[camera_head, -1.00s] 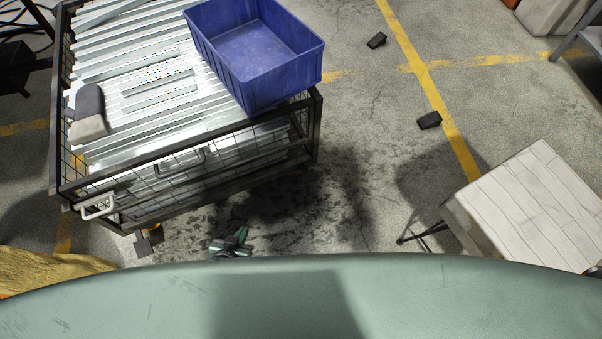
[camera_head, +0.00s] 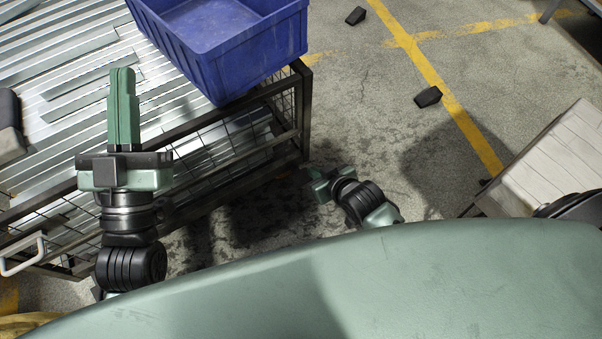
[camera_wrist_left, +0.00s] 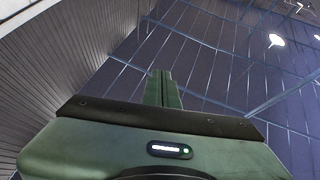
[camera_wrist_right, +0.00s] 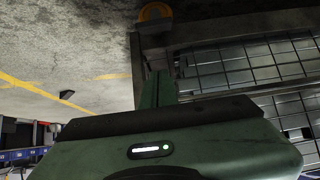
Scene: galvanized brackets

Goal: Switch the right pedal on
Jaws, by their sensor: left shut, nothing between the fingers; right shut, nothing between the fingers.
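The cage cart (camera_head: 305,110) stands at the left. In the right wrist view its corner shows a caster with an orange wheel (camera_wrist_right: 155,13) and a dark block (camera_wrist_right: 155,52) below it in the picture. I cannot tell clearly whether that block is the right pedal or how it is set. My right gripper (camera_head: 314,178) is shut and empty, low by the cart's right front corner. Its fingertips (camera_wrist_right: 158,74) appear close to the block; contact cannot be told. My left gripper (camera_head: 122,72) is shut and empty, raised, and overlaps the cart's front in the head view.
A blue bin (camera_head: 225,55) sits on metal sheets (camera_head: 60,50) in the cart. Two black wedges (camera_head: 428,97) (camera_head: 355,16) lie on the floor by a yellow line. A white wooden-topped stand (camera_head: 550,155) is at the right.

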